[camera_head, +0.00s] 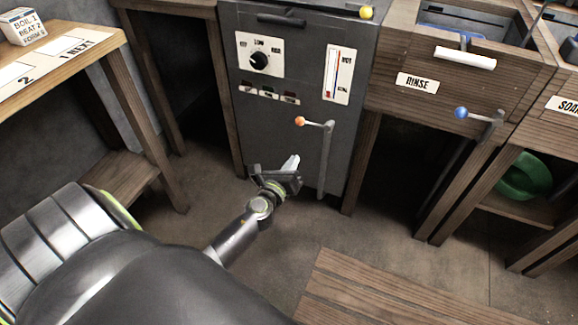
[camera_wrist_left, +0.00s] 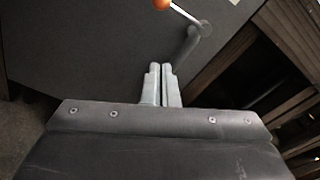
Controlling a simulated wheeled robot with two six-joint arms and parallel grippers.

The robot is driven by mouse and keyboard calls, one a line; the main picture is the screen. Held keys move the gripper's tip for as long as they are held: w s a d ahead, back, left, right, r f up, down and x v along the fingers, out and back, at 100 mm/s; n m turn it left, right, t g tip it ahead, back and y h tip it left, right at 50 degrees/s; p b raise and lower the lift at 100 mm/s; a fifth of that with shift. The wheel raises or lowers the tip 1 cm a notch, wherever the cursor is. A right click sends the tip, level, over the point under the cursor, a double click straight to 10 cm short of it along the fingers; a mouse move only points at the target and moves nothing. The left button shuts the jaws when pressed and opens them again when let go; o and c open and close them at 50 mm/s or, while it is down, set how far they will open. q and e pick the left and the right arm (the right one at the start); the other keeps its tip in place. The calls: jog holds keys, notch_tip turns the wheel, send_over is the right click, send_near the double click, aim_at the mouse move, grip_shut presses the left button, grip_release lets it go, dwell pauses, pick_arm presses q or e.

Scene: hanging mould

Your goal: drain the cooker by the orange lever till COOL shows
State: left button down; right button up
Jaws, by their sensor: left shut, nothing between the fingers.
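The cooker (camera_head: 290,130) is a dark grey cabinet with a dial and a vertical gauge (camera_head: 338,74) on its front. The gauge shows red along part of its length, with small labels too small to read surely. The orange lever (camera_head: 300,121) sticks out to the left from a grey pipe on the lower front. Its orange knob also shows at the top of the left wrist view (camera_wrist_left: 161,4). My left gripper (camera_head: 292,162) is shut and empty, below the orange knob and apart from it. Its fingers (camera_wrist_left: 161,84) point towards the cooker front. My right gripper is not in view.
A basin labelled RINSE (camera_head: 416,83) stands to the right, with a blue-knobbed lever (camera_head: 461,113). A wooden table (camera_head: 70,62) with cards is at the left. A wooden bench (camera_head: 375,295) fills the front right. Bare floor lies between.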

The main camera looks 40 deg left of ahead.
pick_arm(q)
jog(key=shift+s+d, duration=0.15)
jog(key=shift+s, duration=0.8)
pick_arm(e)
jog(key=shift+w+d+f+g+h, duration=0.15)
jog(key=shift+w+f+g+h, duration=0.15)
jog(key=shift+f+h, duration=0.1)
pick_arm(q)
jog(key=shift+r, duration=0.1)
